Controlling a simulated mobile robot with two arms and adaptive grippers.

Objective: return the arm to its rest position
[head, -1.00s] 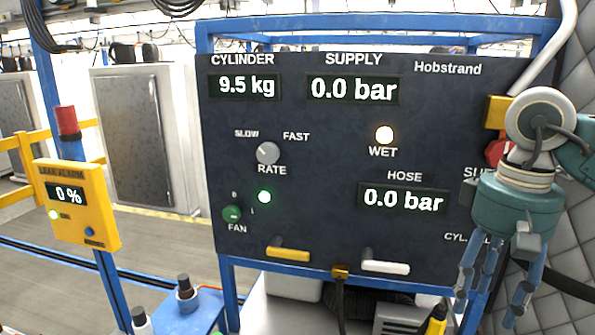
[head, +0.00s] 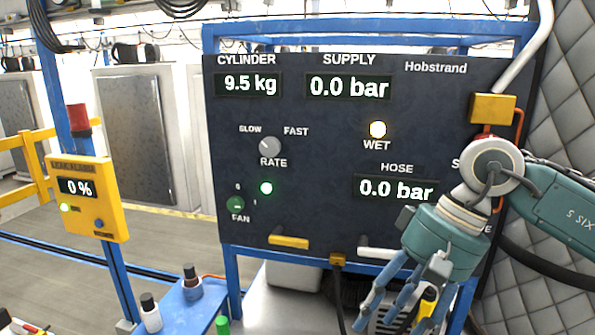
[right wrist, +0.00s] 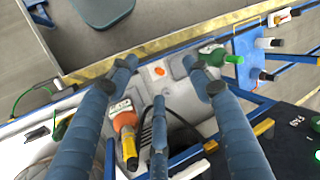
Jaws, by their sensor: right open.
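My right arm comes in from the right in the head view, and its gripper (head: 395,300) hangs in front of the lower right of the dark control panel (head: 320,225). The fingers point down and are spread, with nothing between them. In the right wrist view the open gripper (right wrist: 160,85) shows its blue fingers above the bench area. The arm and gripper hide part of the panel's lower right lettering and part of the white handle (head: 380,254). My left gripper is not in view.
A yellow handle (head: 288,242) sticks out low on the panel. A yellow leak alarm box (head: 88,200) stands at left below a red beacon (head: 78,120). Bottles (head: 151,313) stand on a blue shelf. An orange and yellow tool (right wrist: 126,130) lies below the fingers. A quilted wall is at right.

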